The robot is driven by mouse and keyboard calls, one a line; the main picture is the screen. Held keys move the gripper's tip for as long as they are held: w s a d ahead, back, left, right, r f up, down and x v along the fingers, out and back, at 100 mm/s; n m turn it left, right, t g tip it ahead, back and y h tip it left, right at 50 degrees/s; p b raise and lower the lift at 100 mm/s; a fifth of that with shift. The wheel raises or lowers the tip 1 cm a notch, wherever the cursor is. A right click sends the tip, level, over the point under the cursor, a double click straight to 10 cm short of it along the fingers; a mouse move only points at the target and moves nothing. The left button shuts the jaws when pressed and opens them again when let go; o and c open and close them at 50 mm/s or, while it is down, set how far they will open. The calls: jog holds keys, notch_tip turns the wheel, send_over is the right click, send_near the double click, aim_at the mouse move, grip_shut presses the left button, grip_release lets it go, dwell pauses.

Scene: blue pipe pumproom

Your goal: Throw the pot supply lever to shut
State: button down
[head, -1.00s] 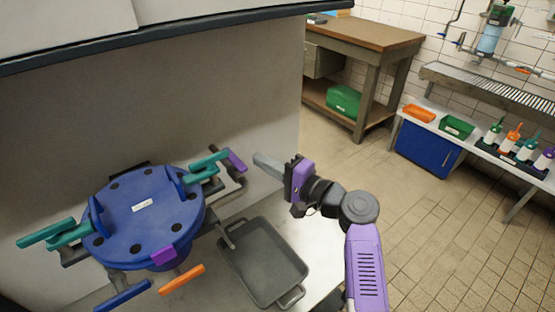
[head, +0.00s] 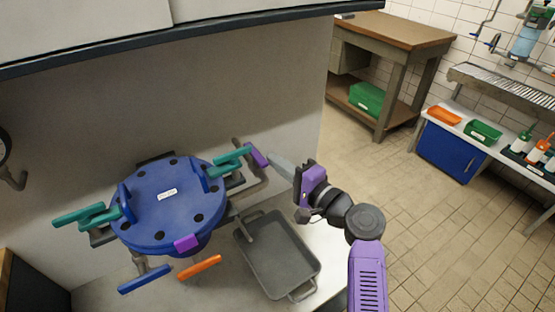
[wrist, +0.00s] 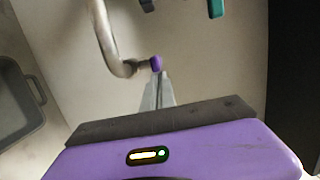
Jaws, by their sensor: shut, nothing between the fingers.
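A blue round pot lid (head: 168,205) with teal handles sits on the left of the head view. A purple-handled lever (head: 258,156) is on a grey pipe at the pot's right; its purple end (wrist: 156,63) shows in the wrist view just beyond my fingertips. My gripper (head: 271,159) is shut and empty, its fingers pointing at this lever from the right. I cannot tell whether they touch. An orange lever (head: 199,267) and a blue lever (head: 145,280) stick out at the pot's front. No label naming the pot supply lever is readable.
A grey tray (head: 277,258) lies below my gripper, right of the pot. A grey wall panel (head: 260,80) stands close behind the pot. A curved grey pipe (wrist: 107,40) runs by the purple lever. Open tiled floor (head: 430,230) lies to the right.

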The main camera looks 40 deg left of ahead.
jog(key=shift+s+m+t+p, duration=0.4)
jog(key=shift+m+t+p, duration=0.2)
jog(key=shift+t+p, duration=0.25)
jog(key=s+m+t+h+p, duration=0.1)
jog(key=t, duration=0.1)
jog(key=m+t+h+p, duration=0.1)
jog(key=p, duration=0.1)
jog(key=shift+s+a+r+m+t, duration=0.1)
jog(key=shift+s+a+m+t, duration=0.1)
jog(key=shift+s+m+t, duration=0.15)
jog(key=shift+s+a, duration=0.3)
jog(key=shift+s, duration=0.25)
jog(key=shift+s+a, duration=0.3)
jog(key=shift+s, duration=0.25)
jog(key=shift+s+a, duration=0.6)
jog(key=shift+a, duration=0.2)
